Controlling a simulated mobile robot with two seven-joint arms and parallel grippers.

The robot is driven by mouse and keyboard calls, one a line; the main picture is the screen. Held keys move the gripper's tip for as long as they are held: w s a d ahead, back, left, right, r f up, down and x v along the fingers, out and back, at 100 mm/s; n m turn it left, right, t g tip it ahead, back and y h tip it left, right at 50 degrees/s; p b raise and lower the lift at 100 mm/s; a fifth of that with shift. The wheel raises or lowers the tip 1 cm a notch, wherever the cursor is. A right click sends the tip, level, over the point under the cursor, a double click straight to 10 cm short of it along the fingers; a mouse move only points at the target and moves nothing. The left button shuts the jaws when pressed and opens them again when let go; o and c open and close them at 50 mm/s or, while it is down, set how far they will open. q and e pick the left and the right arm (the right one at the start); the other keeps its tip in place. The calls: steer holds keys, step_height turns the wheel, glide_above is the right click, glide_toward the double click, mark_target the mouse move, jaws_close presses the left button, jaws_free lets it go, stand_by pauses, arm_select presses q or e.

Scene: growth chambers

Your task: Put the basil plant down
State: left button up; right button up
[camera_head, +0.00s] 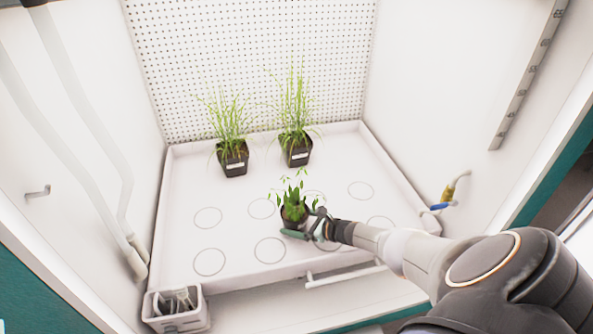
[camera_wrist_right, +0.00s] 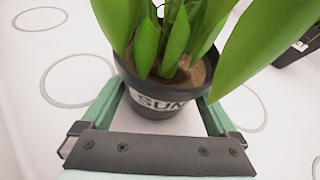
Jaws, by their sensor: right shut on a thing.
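A broad-leaved green plant (camera_head: 293,203) in a round dark pot is over the front-middle part of the white tray (camera_head: 187,185). In the right wrist view, a white label on the pot (camera_wrist_right: 150,112) shows the letters "SUN"; the rest is hidden. My right gripper (camera_head: 303,231) is shut on this pot, with green fingers on either side of it. The pot is upright. I cannot tell whether its base touches the tray. Printed circles mark the tray floor, and some show beside the pot. My left gripper is not in view.
Two grassy plants in square black pots, one on the left (camera_head: 232,158) and one on the right (camera_head: 297,151), stand at the tray's back. A small caddy (camera_head: 178,308) is at the front left. Empty circles lie left and right of the held pot. White walls enclose the tray.

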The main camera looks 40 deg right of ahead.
steer(key=shift+f, duration=0.35)
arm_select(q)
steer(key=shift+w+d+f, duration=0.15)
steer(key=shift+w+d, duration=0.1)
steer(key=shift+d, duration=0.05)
arm_select(e)
steer(key=o, duration=1.2)
steer(key=p+v, duration=0.7)
steer(key=v, duration=0.4)
steer(key=shift+r, duration=0.2)
arm_select(q)
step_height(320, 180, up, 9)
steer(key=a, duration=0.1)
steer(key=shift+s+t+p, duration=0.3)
steer(key=shift+p, duration=0.1)
arm_select(e)
steer(key=shift+s+d+r, duration=0.1)
steer(key=shift+s+d, duration=0.05)
steer(key=shift+s, duration=0.3)
